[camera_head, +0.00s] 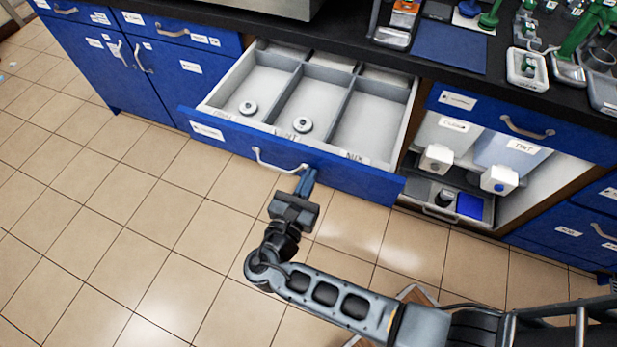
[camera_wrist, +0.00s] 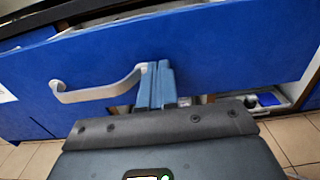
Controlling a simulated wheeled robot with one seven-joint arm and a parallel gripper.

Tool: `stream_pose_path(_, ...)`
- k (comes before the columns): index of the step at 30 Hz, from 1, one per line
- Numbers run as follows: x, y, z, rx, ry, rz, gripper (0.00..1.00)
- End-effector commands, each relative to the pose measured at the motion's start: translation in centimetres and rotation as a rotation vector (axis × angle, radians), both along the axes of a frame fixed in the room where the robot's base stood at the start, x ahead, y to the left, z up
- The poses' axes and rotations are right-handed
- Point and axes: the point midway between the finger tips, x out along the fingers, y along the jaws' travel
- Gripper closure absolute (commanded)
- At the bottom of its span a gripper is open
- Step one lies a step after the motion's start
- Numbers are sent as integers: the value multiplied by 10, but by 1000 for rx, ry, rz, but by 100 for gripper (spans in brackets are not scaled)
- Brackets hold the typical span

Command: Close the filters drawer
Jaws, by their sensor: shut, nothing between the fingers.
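The filters drawer (camera_head: 298,158) has a blue front and grey divided compartments, and it stands pulled out from the cabinet. Two round white filters lie inside, one in the left compartment (camera_head: 248,107) and one in the middle compartment (camera_head: 302,124). Its grey bar handle (camera_head: 277,162) also shows in the wrist view (camera_wrist: 95,90). My gripper (camera_head: 308,180) is shut with nothing between its fingers. In the wrist view its blue fingers (camera_wrist: 157,85) are at the right end of the handle, close to the drawer front. I cannot tell whether they touch it.
The open cabinet bay to the right holds white containers (camera_head: 437,158) and a low tray (camera_head: 440,200). A black countertop (camera_head: 370,55) with lab items runs above the drawer. The tiled floor (camera_head: 150,220) in front is clear to the left.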

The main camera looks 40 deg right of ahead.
Motion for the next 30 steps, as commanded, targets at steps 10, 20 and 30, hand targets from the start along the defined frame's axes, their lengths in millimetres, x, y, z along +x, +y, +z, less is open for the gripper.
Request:
stream_pose_path(10,8,-14,1,-1,0,-3,100)
stream_pose_path(20,45,-79,2,-1,-2,-6,100)
stream_pose_path(30,92,-162,-2,1,-3,-6,100)
